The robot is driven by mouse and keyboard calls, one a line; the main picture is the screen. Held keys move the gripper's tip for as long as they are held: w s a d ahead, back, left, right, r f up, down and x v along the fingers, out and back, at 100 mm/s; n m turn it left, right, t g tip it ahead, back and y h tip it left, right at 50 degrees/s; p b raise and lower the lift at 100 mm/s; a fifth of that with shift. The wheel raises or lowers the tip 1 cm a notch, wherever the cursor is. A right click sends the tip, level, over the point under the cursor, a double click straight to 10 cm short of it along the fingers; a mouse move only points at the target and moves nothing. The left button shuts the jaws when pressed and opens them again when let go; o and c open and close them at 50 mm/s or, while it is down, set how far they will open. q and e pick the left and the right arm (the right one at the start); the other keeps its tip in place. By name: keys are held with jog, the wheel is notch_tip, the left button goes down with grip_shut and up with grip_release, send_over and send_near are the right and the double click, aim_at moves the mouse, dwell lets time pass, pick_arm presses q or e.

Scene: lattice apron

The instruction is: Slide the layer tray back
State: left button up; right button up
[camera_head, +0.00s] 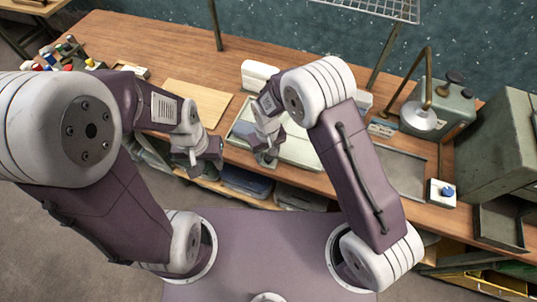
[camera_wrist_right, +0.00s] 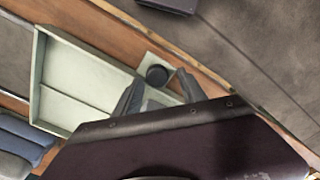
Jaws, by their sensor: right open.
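A shallow pale green tray (camera_head: 300,152), which looks like the layer tray, lies on the wooden bench in the head view. It also shows in the right wrist view (camera_wrist_right: 62,105), with a raised rim and a dividing line. A black round knob (camera_wrist_right: 157,75) on a small pale plate sits beside one end of it; I cannot tell if they are joined. My right gripper (camera_head: 266,158) is over the tray's near left part. In the wrist view, its open fingers (camera_wrist_right: 160,88) are spread on either side of the knob. My left gripper (camera_head: 207,163) hangs near the bench's front edge, its jaws unclear.
A light wooden board (camera_head: 197,102) lies left of the tray and a white device (camera_head: 260,73) stands behind it. Bins (camera_head: 245,181) sit below the bench.

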jog(key=shift+a+f, duration=0.1)
notch_tip(320, 180, up, 9)
jog(key=b, duration=0.1)
dwell(0.4)
dwell(0.3)
